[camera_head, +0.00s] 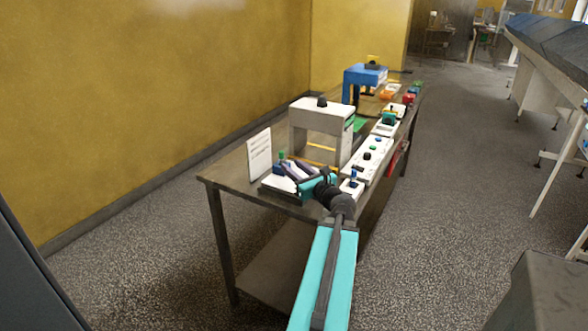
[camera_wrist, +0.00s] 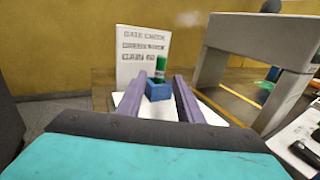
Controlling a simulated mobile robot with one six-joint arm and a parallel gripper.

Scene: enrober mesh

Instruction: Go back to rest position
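My gripper (camera_wrist: 158,82) is low over a white plate (camera_wrist: 140,122) at the near end of the steel table (camera_head: 232,178). Its two dark purple fingers are spread apart. A small blue block with a dark green upright top (camera_wrist: 158,68) stands in the gap near the fingertips. I cannot tell whether the fingers touch it. In the head view the green top (camera_head: 282,156) shows just by the fingertips (camera_head: 288,166), and the blue part is mostly hidden.
A white sign with black print (camera_head: 259,155) stands behind the plate. A grey arch-shaped frame (camera_head: 322,118) is close to the right, with a white panel of knobs (camera_head: 367,157) beside it. A blue arch (camera_head: 364,74) is farther back. Floor right of the table (camera_head: 440,210) is clear.

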